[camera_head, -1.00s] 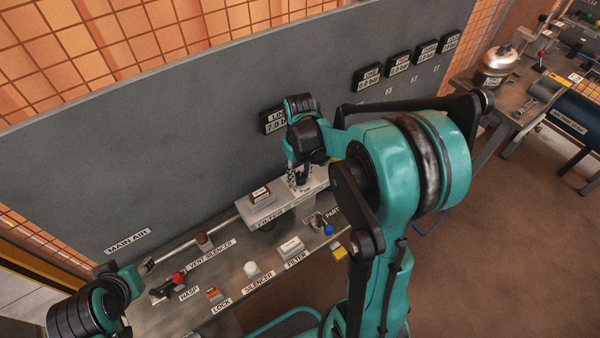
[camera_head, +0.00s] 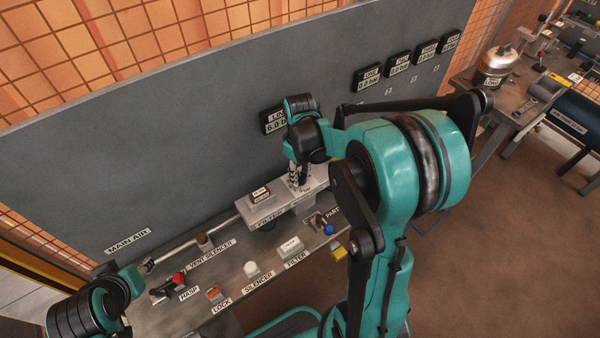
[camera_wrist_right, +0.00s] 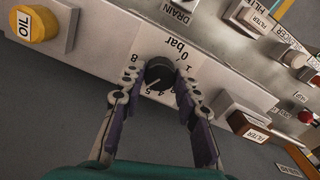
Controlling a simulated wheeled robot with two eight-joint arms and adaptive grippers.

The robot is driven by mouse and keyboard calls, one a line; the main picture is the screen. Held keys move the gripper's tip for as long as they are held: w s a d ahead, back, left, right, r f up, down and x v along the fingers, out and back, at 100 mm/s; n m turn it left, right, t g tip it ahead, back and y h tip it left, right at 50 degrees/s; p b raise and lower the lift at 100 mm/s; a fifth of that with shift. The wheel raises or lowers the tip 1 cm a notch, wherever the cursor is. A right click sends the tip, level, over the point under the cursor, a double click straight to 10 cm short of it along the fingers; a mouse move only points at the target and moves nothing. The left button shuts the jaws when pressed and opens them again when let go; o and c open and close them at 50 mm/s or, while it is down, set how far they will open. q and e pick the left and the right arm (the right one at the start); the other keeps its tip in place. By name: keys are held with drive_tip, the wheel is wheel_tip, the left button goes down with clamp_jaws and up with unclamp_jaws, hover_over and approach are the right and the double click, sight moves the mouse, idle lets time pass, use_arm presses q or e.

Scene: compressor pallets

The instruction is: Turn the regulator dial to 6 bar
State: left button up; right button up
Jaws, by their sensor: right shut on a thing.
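The regulator dial (camera_wrist_right: 160,70) is a dark round knob on a pale panel marked "bar" in the right wrist view. Its scale shows 8, 0, 1, 4 and 5; other numbers are hard to read or covered by the fingers. My right gripper (camera_wrist_right: 156,86) is shut on the dial, one finger on each side. In the head view the right gripper (camera_head: 299,176) reaches down to the grey regulator block and hides the dial. The line gauge (camera_head: 275,121) on the wall reads 6.0, its right end hidden by my arm. My left arm shows at lower left; its jaw state is unclear.
The bench (camera_head: 212,256) holds a red-handled hasp (camera_head: 178,279), an orange lock (camera_head: 213,293), a white silencer (camera_head: 251,268) and a filter (camera_head: 291,246). A yellow oil cap (camera_wrist_right: 36,23) is near the dial. Several gauges (camera_head: 367,78) hang on the wall.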

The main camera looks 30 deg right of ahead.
sight(300, 177)
drive_tip(key=o, duration=1.2)
drive_tip(key=shift+c, duration=0.2)
wheel_tip(300, 177, up, 12)
drive_tip(key=shift+s+a, duration=0.1)
drive_tip(key=s+a+f+m+t+b, duration=0.2)
drive_tip(key=s+a+f+m+t, duration=0.2)
drive_tip(key=s+a+t, duration=0.3)
drive_tip(key=s+a, duration=0.3)
drive_tip(key=shift+s+a+f+b, duration=0.2)
drive_tip(key=shift+s+f+b, duration=0.15)
drive_tip(key=shift+f, duration=0.05)
